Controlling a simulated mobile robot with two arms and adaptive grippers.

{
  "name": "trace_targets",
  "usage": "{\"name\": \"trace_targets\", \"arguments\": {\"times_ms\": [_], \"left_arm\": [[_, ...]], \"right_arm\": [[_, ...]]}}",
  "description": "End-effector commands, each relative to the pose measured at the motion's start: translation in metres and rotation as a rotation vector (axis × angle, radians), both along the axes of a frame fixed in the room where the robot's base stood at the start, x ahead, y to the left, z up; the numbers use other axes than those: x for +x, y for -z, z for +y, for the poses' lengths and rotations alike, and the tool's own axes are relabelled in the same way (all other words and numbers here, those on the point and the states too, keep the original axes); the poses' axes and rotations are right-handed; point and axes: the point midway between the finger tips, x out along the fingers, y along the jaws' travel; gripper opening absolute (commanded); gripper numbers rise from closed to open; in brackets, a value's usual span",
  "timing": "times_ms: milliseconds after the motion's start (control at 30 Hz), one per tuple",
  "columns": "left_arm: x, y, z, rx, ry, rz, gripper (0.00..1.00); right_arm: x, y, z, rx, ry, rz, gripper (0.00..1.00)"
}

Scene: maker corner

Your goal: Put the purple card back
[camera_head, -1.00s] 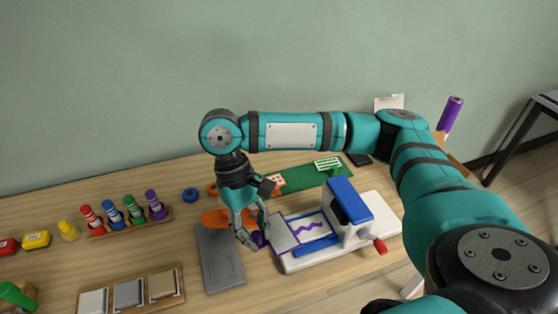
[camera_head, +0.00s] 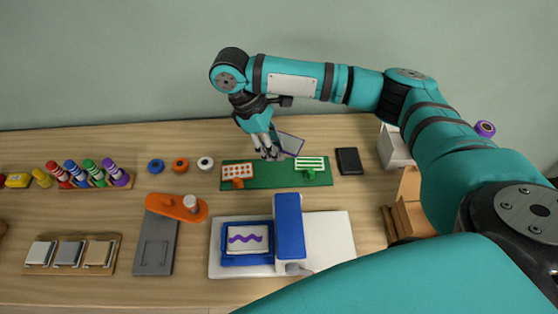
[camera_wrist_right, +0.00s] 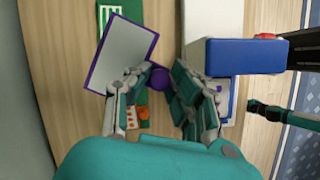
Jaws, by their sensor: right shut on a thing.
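The purple card (camera_head: 290,143) is a pale plate with a purple rim and a purple grip knob. My right gripper (camera_head: 269,153) is shut on it and holds it tilted over the back of the green mat (camera_head: 264,177). In the right wrist view my right gripper (camera_wrist_right: 160,92) closes on the purple knob, and the purple card (camera_wrist_right: 125,52) extends up and left. On the mat are an orange-dotted card (camera_head: 237,169) at left and a green-striped card (camera_head: 311,163) at right, with a gap between. I cannot tell whether the held card touches the mat.
The press (camera_head: 290,228), with a purple wavy print under its left side, stands in front of the mat. A grey plate (camera_head: 154,245) and an orange tool (camera_head: 176,206) are left of it. A black pad (camera_head: 349,161) lies right of the mat.

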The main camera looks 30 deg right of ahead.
Motion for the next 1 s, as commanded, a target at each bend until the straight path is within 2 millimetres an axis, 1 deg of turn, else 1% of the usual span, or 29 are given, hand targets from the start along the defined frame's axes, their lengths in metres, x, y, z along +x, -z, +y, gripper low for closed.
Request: {"name": "trace_targets", "arguments": {"times_ms": [33,200,267,300,333,467,600,667,767,900,1000], "left_arm": [[0.000,-0.006,0.008,0.009,0.000,0.000,0.40],[0.000,-0.010,0.025,0.031,-0.004,0.000,0.40],[0.000,-0.002,0.029,0.035,-0.004,0.001,0.40],[0.000,0.009,0.030,0.037,-0.004,0.000,0.40],[0.000,0.017,0.031,0.037,-0.003,0.001,0.40],[-0.001,0.037,0.029,0.034,-0.003,0.004,0.40],[-0.002,0.051,0.017,0.021,-0.003,0.005,0.40],[-0.002,0.052,0.012,0.014,-0.001,0.005,0.40],[-0.002,0.051,0.007,0.009,0.001,0.005,0.40],[-0.002,0.048,0.009,0.012,0.002,0.005,0.40],[-0.002,0.048,0.012,0.015,0.003,0.005,0.40]], "right_arm": [[0.007,-0.002,-0.003,0.000,-0.073,0.001,0.00],[0.026,0.003,-0.014,-0.004,-0.299,0.005,0.00],[0.032,0.013,-0.018,-0.007,-0.368,0.007,0.00],[0.034,0.027,-0.020,-0.009,-0.411,0.009,0.00],[0.036,0.035,-0.021,-0.009,-0.430,0.009,0.00],[0.039,0.055,-0.022,-0.010,-0.459,0.007,0.00],[0.040,0.069,-0.023,-0.010,-0.468,0.007,0.00],[0.040,0.073,-0.023,-0.010,-0.470,0.008,0.00],[0.039,0.086,-0.023,-0.010,-0.470,0.011,0.00],[0.039,0.112,-0.023,-0.010,-0.470,0.011,0.00],[0.039,0.126,-0.023,-0.011,-0.470,0.010,0.00]]}}
